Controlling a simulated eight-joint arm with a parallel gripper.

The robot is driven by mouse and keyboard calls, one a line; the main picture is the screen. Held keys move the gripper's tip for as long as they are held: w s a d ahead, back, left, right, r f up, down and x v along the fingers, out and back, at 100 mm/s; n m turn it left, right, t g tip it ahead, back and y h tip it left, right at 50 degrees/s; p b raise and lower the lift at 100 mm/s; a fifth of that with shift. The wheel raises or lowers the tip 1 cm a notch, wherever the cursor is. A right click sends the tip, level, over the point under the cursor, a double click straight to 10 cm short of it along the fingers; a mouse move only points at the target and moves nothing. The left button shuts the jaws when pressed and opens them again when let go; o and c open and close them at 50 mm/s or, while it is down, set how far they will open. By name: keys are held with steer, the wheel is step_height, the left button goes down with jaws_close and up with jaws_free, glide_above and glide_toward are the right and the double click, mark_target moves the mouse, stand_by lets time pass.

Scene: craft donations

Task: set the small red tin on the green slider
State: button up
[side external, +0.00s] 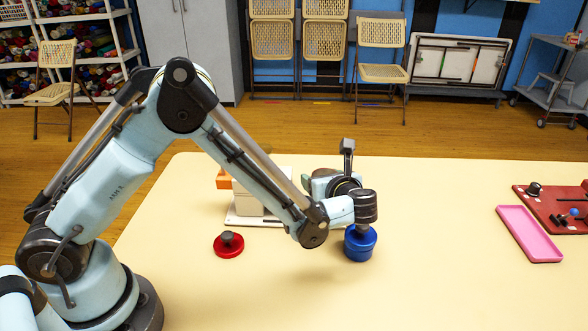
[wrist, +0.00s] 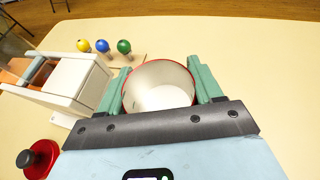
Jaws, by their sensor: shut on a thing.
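My gripper (wrist: 158,72) is shut on the small red tin (wrist: 160,90), with one green finger on each side of it. The tin has a thin red rim and a pale, empty-looking inside, and its open mouth faces the wrist camera. The green slider (wrist: 124,47) has a round green knob and stands beyond the tin, a little to the left, at the right end of a short row.
Blue (wrist: 102,46) and yellow (wrist: 83,45) knobs stand left of the green one, behind a white box (wrist: 75,82). A red lid (side external: 228,245) lies on the table. A blue tin (side external: 360,244) stands below my wrist. A pink tray (side external: 528,233) lies far right.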

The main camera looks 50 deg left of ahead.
steer(key=shift+f, duration=0.9)
steer(key=o, duration=0.8)
steer(key=shift+c, duration=0.2)
steer(key=shift+d, duration=0.1)
steer(key=shift+v, duration=2.05)
steer(key=v, duration=0.6)
steer(key=shift+d+r, duration=0.25)
steer(key=shift+d, duration=0.05)
steer(key=shift+s, duration=0.15)
